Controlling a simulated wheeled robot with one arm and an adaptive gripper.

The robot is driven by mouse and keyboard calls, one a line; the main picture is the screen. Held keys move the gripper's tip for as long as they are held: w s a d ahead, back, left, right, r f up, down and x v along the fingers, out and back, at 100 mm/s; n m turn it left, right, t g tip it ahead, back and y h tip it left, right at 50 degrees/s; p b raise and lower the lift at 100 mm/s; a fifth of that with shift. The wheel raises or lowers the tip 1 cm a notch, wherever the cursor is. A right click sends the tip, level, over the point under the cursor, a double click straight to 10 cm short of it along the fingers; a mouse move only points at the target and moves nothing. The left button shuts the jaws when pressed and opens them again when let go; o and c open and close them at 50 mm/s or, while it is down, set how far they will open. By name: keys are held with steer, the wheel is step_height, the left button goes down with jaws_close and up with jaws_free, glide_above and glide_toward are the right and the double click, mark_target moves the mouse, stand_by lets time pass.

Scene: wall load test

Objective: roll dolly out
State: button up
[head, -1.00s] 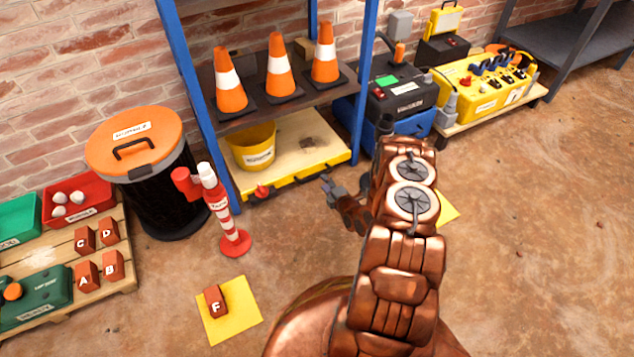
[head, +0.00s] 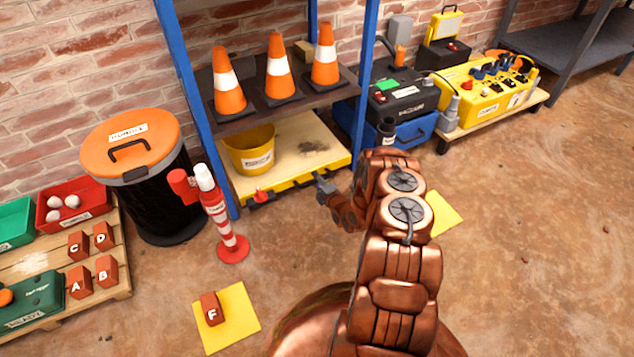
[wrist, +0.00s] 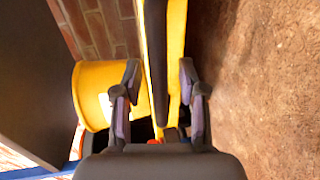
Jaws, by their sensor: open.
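The dolly (head: 305,165) is a low pale platform with a yellow and black front edge, under the blue-posted shelf. A yellow bucket (head: 250,150) stands on its left part, and a small red part (head: 260,195) sits at its front edge. My gripper (head: 324,186) is at the right half of that front edge. In the wrist view my gripper (wrist: 160,78) is open, its fingers on either side of a dark bar (wrist: 156,55) along the yellow edge (wrist: 175,40). I cannot tell whether a finger touches it. The bucket (wrist: 92,95) shows left of the fingers.
A red-and-white post (head: 222,220) stands close to the dolly's left front corner, beside a black bin (head: 160,205) with an orange lid. Yellow mats (head: 240,305) (head: 443,213) lie on the floor. A blue case (head: 412,130) stands right of the shelf. Floor to the right is clear.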

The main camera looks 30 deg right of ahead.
jaws_close()
stand_by(0.3)
stand_by(0.4)
